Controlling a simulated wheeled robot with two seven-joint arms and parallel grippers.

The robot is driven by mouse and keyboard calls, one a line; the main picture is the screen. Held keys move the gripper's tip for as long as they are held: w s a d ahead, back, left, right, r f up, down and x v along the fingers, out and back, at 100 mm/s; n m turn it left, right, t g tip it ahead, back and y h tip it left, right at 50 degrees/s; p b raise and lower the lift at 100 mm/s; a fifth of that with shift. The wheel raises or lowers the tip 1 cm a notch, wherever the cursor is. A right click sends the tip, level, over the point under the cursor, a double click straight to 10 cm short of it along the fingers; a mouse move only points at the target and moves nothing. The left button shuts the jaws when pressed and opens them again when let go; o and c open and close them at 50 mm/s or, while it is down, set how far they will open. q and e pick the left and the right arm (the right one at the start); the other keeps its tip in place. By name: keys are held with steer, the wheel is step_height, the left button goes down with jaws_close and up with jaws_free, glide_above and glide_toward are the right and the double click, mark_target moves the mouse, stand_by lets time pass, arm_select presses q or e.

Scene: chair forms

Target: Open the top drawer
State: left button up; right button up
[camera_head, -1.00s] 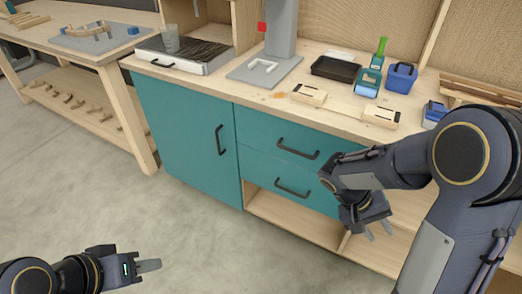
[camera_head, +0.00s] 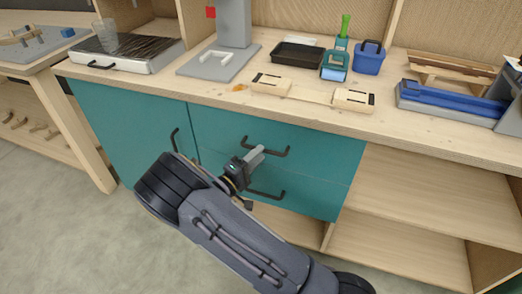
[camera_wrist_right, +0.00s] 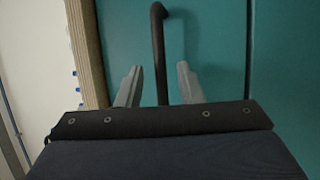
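The top drawer (camera_head: 322,147) is a teal front under the wooden worktop, and it looks shut. Its dark bar handle (camera_head: 279,153) is partly hidden behind my right gripper (camera_head: 257,155). In the right wrist view, the handle (camera_wrist_right: 158,50) runs between the two grey fingers of my right gripper (camera_wrist_right: 158,82). The fingers are apart, with a gap to the handle on each side. I cannot tell how deep the bar sits between them. My left gripper is not in view.
A lower teal drawer with its own handle (camera_head: 268,194) sits just below. A teal cupboard door (camera_head: 130,125) is to the left, and open shelves (camera_head: 430,190) are to the right. The worktop (camera_head: 215,90) holds a black tray (camera_head: 297,55), a blue basket (camera_head: 370,60) and wooden pieces.

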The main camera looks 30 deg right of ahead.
steer(key=shift+x, duration=1.6)
steer(key=shift+c, duration=0.4)
jaws_close()
